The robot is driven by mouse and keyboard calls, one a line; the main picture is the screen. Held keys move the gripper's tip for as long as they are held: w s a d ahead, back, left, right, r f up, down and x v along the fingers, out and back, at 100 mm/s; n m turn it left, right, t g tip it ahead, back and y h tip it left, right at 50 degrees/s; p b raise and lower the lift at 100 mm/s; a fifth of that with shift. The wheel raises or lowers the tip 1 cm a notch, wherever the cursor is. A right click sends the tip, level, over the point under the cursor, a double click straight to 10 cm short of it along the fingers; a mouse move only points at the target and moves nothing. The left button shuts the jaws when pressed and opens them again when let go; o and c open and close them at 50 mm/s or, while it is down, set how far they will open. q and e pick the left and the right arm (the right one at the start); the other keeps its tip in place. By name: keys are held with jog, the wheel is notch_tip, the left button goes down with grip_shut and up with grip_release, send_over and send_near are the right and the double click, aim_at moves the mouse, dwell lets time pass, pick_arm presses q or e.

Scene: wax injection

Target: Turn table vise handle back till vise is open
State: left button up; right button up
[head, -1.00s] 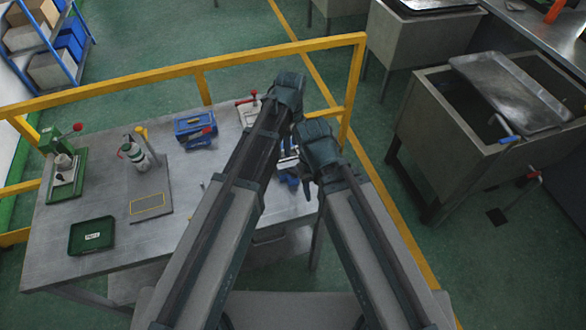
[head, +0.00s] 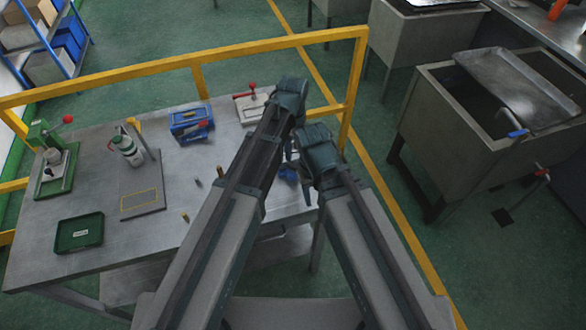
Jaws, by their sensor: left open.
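The table vise (head: 288,174) is at the right end of the metal table. Only a small blue part of it shows between my two arms. Its handle is hidden, so I cannot tell how far the jaws stand apart. My left gripper (head: 291,152) is close to the vise, in the gap between the arms. It is open, mostly covered by my arm links, and whether it touches the handle cannot be seen.
A yellow rail (head: 230,60) runs behind. Sinks stand right.

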aim_at(293, 165)
pick_arm(q)
notch_tip(293, 165, down, 7)
jog(key=b, duration=0.6)
jog(key=shift+f, duration=0.15)
grip_shut()
